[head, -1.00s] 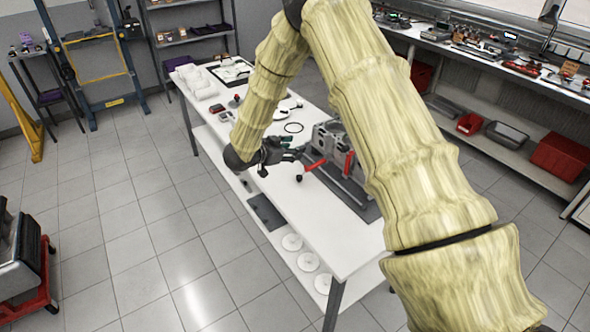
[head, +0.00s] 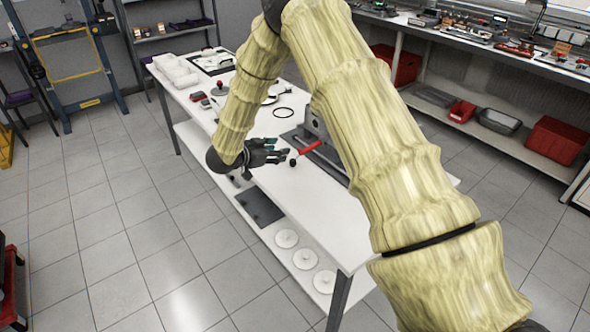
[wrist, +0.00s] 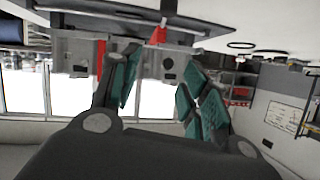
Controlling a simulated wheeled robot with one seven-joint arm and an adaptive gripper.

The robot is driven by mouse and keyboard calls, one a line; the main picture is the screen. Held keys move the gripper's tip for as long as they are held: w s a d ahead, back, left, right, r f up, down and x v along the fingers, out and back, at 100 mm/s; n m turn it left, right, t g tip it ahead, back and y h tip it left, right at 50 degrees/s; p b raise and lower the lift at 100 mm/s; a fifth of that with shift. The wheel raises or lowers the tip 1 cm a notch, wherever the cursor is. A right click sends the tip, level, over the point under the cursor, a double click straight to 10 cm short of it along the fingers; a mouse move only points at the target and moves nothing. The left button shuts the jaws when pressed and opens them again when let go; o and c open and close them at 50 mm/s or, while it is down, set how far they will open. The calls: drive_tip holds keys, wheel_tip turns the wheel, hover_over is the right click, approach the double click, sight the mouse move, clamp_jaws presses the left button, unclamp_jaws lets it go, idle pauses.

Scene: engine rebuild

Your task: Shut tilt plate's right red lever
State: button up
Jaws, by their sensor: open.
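The tilt plate (head: 327,163) is a dark plate on the white table, with a grey engine block (head: 312,122) on it, mostly hidden behind my arm. One red lever (head: 308,148) sticks out from it toward my gripper, near a black knob (head: 292,162). In the wrist view, which looks upside down, a red lever (wrist: 158,35) shows between the fingers near the top, and another red lever (wrist: 100,60) shows at left beside the block. My gripper (head: 279,156) is open and empty, just left of the black knob; its green-padded fingers (wrist: 160,90) are spread apart.
A bench (head: 450,55) with red bins stands behind at right.

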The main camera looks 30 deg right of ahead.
drive_tip(key=b, duration=0.3)
approach(296, 159)
drive_tip(key=x, duration=0.3)
drive_tip(key=p+x, duration=0.1)
drive_tip(key=x, duration=0.2)
drive_tip(key=p+x, duration=0.1)
drive_tip(key=x, duration=0.2)
drive_tip(key=shift+w+d+r, duration=0.1)
drive_tip(key=shift+d+r, duration=0.15)
drive_tip(key=shift+d, duration=0.15)
clamp_jaws()
